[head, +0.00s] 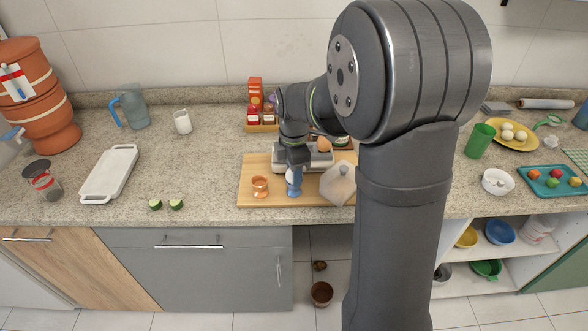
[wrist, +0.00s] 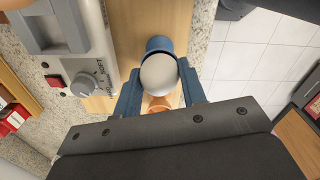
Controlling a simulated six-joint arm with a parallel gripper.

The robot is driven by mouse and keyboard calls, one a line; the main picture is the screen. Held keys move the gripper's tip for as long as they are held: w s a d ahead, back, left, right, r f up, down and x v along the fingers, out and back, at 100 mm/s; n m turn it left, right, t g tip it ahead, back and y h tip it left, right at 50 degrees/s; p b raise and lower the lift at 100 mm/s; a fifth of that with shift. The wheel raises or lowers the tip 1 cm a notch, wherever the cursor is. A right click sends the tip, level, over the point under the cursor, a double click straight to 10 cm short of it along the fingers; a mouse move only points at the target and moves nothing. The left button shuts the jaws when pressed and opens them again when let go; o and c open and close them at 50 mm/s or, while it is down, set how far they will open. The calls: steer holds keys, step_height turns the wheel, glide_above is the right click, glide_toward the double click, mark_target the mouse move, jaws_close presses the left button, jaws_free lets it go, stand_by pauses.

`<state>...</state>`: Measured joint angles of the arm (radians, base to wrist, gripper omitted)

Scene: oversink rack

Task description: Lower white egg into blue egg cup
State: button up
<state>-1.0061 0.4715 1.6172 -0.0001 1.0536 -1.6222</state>
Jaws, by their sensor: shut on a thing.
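My gripper (head: 292,172) points down over the wooden board. In the wrist view its two blue fingers (wrist: 159,88) are shut on the white egg (wrist: 159,74), one on each side. The egg also shows as a small pale patch in the head view (head: 291,176). The blue egg cup (head: 294,189) stands upright on the board directly below the egg. In the wrist view the blue cup's rim (wrist: 160,43) shows behind the egg, which hides most of it. I cannot tell whether the egg touches the cup.
An orange egg cup (head: 260,187) stands just left of the blue one on the wooden board (head: 250,164). A grey appliance with a dial (wrist: 83,85) stands close behind. A pale, pointed object (head: 338,184) sits to the right.

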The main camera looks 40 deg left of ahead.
steer(key=o, duration=1.1)
steer(key=shift+c, duration=0.2)
step_height(320, 180, up, 18)
steer(key=shift+f, duration=0.25)
steer(key=shift+f, duration=0.1)
step_height(320, 180, down, 17)
steer(key=shift+f, duration=0.15)
